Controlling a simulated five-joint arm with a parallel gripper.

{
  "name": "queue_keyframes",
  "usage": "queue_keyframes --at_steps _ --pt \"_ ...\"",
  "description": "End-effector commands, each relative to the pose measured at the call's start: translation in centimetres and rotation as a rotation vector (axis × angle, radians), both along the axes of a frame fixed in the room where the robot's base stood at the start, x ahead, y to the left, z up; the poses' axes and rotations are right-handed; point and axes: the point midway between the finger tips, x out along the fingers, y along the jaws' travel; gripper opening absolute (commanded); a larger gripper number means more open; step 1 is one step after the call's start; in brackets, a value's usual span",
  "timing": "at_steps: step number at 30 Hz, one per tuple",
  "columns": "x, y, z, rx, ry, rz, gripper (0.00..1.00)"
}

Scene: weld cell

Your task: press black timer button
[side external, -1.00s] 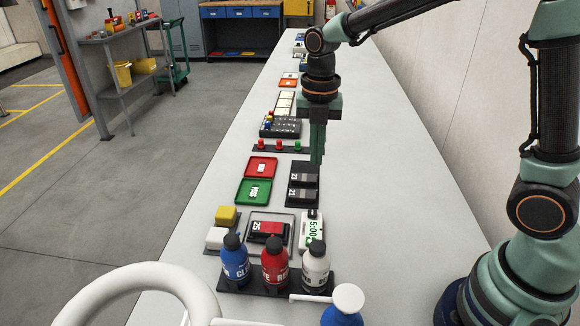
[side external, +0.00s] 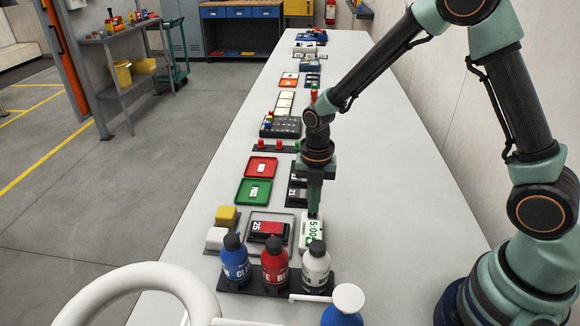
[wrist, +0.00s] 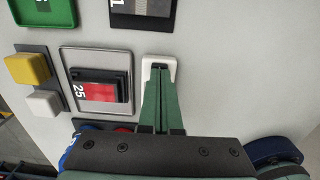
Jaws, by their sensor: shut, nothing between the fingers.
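The white timer (side external: 310,233) with a green 5:00 display stands on the bench just behind the white bottle. Its top also shows in the wrist view (wrist: 173,66), partly covered by my fingers. My gripper (side external: 314,213) is shut and empty, pointing down with its tips at the timer's far end. In the wrist view my gripper (wrist: 160,70) reaches over the timer's top. The black button is hidden by or merges with the dark fingertips, so I cannot tell whether they touch it.
A grey tray with a red block (side external: 268,229) marked 25 lies left of the timer. Blue, red and white bottles (side external: 316,266) stand in a rack in front. A dark holder (side external: 296,186) lies behind. The bench is clear to the right.

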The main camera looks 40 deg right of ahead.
Motion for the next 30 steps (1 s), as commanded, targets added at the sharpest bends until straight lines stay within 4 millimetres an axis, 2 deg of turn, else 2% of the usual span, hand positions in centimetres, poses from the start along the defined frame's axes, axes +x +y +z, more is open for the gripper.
queue_keyframes --at_steps 9,17,26,30 --pt "0.0 0.0 -0.1 0.0 0.0 0.0 0.0" --pt "-0.1 0.0 -2.2 0.0 0.003 0.0 0.0" --pt "-0.2 0.0 -2.1 -0.001 0.005 -0.001 0.0" --pt "-0.1 0.0 -1.1 0.0 0.001 -0.001 0.0"
